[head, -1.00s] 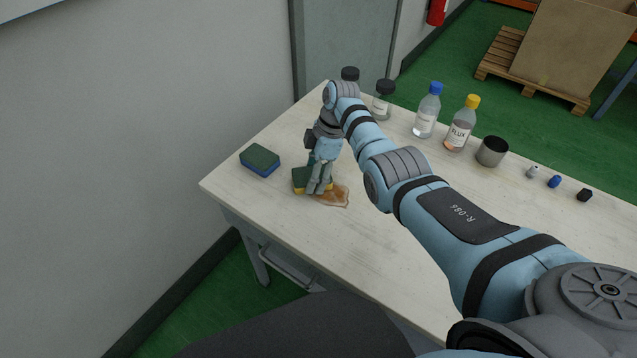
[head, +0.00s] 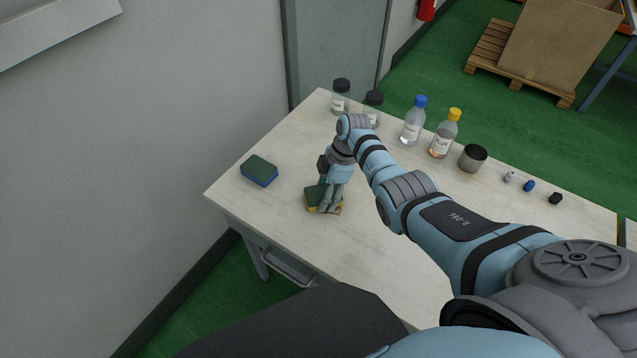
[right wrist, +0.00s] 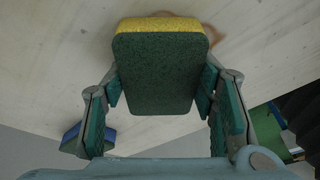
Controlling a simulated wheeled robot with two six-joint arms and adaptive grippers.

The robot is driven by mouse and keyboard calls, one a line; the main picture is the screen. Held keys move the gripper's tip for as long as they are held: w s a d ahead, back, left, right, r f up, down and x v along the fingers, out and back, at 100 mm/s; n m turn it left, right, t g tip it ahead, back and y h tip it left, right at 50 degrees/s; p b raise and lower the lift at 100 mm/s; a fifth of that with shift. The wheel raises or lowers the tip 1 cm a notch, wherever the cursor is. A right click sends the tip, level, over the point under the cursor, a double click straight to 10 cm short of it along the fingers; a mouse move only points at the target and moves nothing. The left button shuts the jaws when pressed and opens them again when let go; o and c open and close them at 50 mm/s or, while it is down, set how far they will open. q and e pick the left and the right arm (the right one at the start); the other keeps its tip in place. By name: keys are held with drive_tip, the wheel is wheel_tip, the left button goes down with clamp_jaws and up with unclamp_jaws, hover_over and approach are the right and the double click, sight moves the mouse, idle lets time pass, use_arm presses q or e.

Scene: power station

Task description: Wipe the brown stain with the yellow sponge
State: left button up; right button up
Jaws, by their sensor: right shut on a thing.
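The yellow sponge with a dark green scouring top (head: 312,196) is low at the table, in my right gripper (head: 328,207). In the right wrist view the sponge (right wrist: 155,75) sits between the two fingers of the right gripper (right wrist: 160,90), which are shut on its sides. The sponge covers most of the brown stain. Only a thin brown edge (head: 338,211) shows beside it, and a brown arc (right wrist: 213,34) shows past the sponge in the right wrist view. My left gripper is not in view.
A blue sponge with a green top (head: 259,170) lies to the left on the table (head: 270,215). Jars, a blue-capped bottle (head: 413,122), a yellow-capped bottle (head: 444,135), a dark-topped can (head: 472,159) and small parts line the far edge. The table's front is clear.

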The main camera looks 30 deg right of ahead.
sight(343, 212)
drive_tip(key=shift+s+d+r+p, duration=0.1)
drive_tip(key=shift+s+d+p, duration=0.15)
drive_tip(key=shift+s, duration=0.15)
drive_tip(key=shift+s+d+p, duration=0.15)
drive_tip(key=shift+s+p, duration=0.05)
drive_tip(key=shift+s, duration=0.2)
drive_tip(key=shift+s+d+f, duration=0.25)
drive_tip(key=shift+s+d, duration=0.05)
drive_tip(key=shift+s, duration=0.1)
drive_tip(key=p, duration=0.1)
drive_tip(key=s+p, duration=0.1)
drive_tip(key=s+d+p, duration=0.1)
drive_tip(key=shift+s+r, duration=0.1)
drive_tip(key=shift+r, duration=0.15)
drive_tip(key=shift+s+d+p, duration=0.25)
drive_tip(key=shift+s+p, duration=0.1)
drive_tip(key=shift+p, duration=0.15)
drive_tip(key=shift+s+d+f, duration=0.15)
drive_tip(key=shift+d, duration=0.05)
drive_tip(key=shift+d+f, duration=0.1)
drive_tip(key=shift+r, duration=0.4)
drive_tip(key=r+p, duration=0.5)
drive_tip(key=shift+w+p, duration=0.2)
drive_tip(key=shift+p, duration=0.1)
drive_tip(key=shift+r+p, duration=0.3)
drive_tip(key=shift+r, duration=0.05)
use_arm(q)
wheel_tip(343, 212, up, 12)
use_arm(e)
drive_tip(key=shift+f, duration=0.1)
